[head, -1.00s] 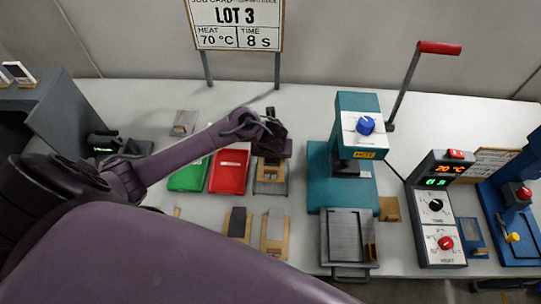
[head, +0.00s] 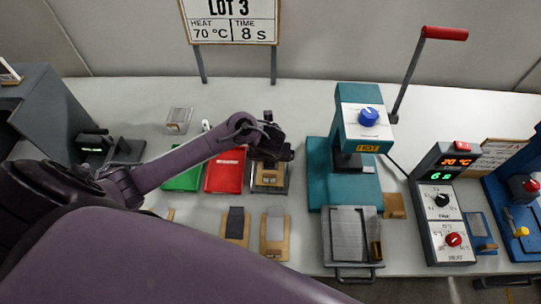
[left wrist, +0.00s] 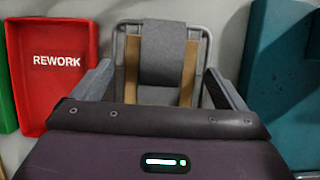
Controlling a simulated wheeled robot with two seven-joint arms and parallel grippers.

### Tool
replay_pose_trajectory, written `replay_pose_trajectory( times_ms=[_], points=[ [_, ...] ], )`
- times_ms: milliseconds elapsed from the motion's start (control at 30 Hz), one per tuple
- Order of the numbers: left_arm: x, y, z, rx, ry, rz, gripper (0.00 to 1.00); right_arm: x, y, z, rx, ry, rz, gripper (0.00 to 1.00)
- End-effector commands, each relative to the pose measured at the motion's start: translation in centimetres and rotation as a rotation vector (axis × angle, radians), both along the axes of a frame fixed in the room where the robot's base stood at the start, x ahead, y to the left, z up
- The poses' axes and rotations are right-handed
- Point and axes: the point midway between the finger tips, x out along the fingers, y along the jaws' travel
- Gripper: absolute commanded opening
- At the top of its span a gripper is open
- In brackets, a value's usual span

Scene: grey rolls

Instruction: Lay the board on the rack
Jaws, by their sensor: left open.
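My left gripper (head: 274,150) is above the metal wire rack (head: 284,188), behind the two front boards. In the left wrist view the gripper (left wrist: 158,72) is open, with one finger on each side of a tan board (left wrist: 188,72). A grey strip (left wrist: 163,50) lies over the middle of this board. The board is within the outline of the silver rack (left wrist: 207,40); the gripper body hides their near ends. I cannot tell whether the board fully rests on the rack. The board also shows in the head view (head: 269,180), partly under my gripper. My right gripper is not in view.
A red REWORK tray (head: 225,177) and a green tray (head: 184,180) lie left of the rack. Two more tan boards with a dark strip (head: 235,222) and a light strip (head: 275,228) lie in front. A teal press (head: 318,172) stands close on the right.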

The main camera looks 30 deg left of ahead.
Motion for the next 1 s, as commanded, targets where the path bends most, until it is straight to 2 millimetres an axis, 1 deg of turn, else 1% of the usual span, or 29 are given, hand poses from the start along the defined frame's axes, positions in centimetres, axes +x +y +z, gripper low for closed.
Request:
replay_pose_trajectory(
  times_ms=[133,267,367,500,600,700,833,1000],
  points=[
    [0.0,0.0,0.2,-0.001,0.000,0.000,0.94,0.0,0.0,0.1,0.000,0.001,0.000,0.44],
    [-0.2,-0.2,1.2,-0.004,-0.001,-0.001,0.94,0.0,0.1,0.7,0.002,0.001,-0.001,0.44],
    [-0.8,-0.5,2.9,-0.004,-0.002,-0.001,0.94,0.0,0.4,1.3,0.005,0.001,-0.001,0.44],
    [-1.9,-1.1,6.2,-0.004,-0.001,-0.001,0.94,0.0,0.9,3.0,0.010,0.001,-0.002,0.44],
    [-2.7,-1.4,8.2,-0.004,-0.001,-0.002,0.94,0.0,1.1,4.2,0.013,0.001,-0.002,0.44],
    [-3.3,-1.7,9.9,-0.004,0.000,0.000,0.94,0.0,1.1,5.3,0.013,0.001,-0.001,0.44],
    [-3.9,-1.9,11.1,-0.002,0.000,0.001,0.94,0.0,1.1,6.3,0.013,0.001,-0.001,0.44],
    [-4.1,-2.0,11.5,-0.001,0.001,0.000,0.94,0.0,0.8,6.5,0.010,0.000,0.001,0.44]
  ],
)
